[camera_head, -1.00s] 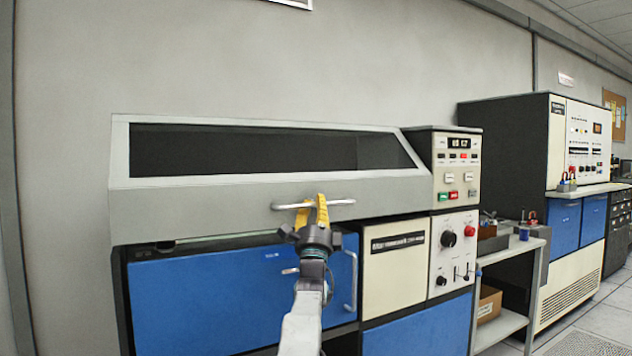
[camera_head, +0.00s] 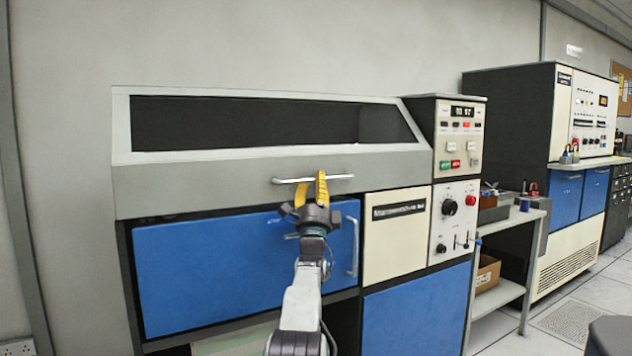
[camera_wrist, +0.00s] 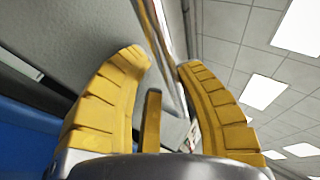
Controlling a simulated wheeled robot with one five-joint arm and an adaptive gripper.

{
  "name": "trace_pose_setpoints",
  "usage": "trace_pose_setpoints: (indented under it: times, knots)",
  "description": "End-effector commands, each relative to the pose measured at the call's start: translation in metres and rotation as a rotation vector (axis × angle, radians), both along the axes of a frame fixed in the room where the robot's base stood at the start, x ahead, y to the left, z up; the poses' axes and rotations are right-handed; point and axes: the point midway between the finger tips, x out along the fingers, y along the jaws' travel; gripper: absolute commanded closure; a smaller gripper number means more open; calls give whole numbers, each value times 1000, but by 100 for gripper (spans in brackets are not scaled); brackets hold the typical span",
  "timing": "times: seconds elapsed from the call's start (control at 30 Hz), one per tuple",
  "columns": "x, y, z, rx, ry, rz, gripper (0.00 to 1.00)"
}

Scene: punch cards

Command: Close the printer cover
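The printer cover (camera_head: 230,182) is a long grey lid with a dark window, on top of the blue-fronted printer cabinet (camera_head: 235,275). Its lower edge sits close to the top of the blue front panel. A pale bar handle (camera_head: 335,178) runs along the cover's front. My gripper (camera_head: 307,188) is at this handle, with one yellow finger crossing it. In the wrist view my gripper (camera_wrist: 160,65) has its two fingers apart, with a pale bar passing near the gap between the tips. Whether the fingers touch the handle is unclear.
A control panel (camera_head: 458,140) with buttons and knobs adjoins the cover's right end. A vertical handle (camera_head: 354,245) sticks out from the blue front panel. A grey side table (camera_head: 515,220) with small items stands farther right.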

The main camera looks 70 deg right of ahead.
Motion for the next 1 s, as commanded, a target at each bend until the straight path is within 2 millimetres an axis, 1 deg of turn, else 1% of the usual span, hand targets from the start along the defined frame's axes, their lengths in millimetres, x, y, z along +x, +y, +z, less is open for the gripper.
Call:
trace_pose_setpoints:
  times: [0.03, 0.2, 0.23, 0.73, 1.0]
  knots:
    - [1, -3, -6, 14, 4, 0, 69]
    - [1, -2, -5, 12, 4, 1, 54]
    - [2, -2, -4, 12, 4, 2, 53]
    - [3, 2, -2, 6, 1, 5, 53]
    - [-1, 10, -12, 8, 2, 5, 53]
